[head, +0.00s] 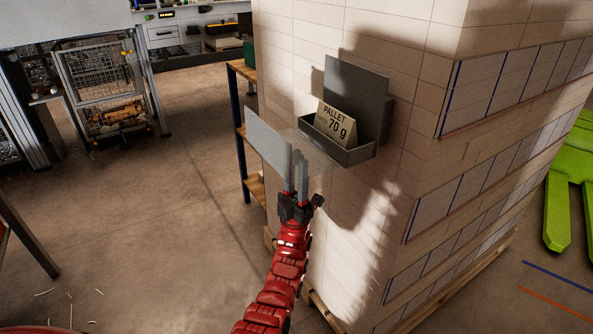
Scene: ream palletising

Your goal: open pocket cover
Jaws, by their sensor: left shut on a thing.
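A grey pocket (345,154) is fixed to the side of the wrapped stack. Its flat grey cover (356,90) stands up at the back, so the pocket is open at the top. A tan card (336,122) reading "PALLET 70 g" stands tilted in it. My left gripper (296,158), on the red arm, is to the left of the pocket and apart from the cover. It is shut on a pale flat panel (267,142), whose right part looks faint and see-through. The fingers hide part of this panel. My right gripper is out of view.
The tall stack of pale reams (290,60) stands on a wooden pallet (470,285) and fills the right side. A shelf unit (240,125) is behind it. A green pallet-like object (557,215) lies at far right. The floor at left is mostly clear.

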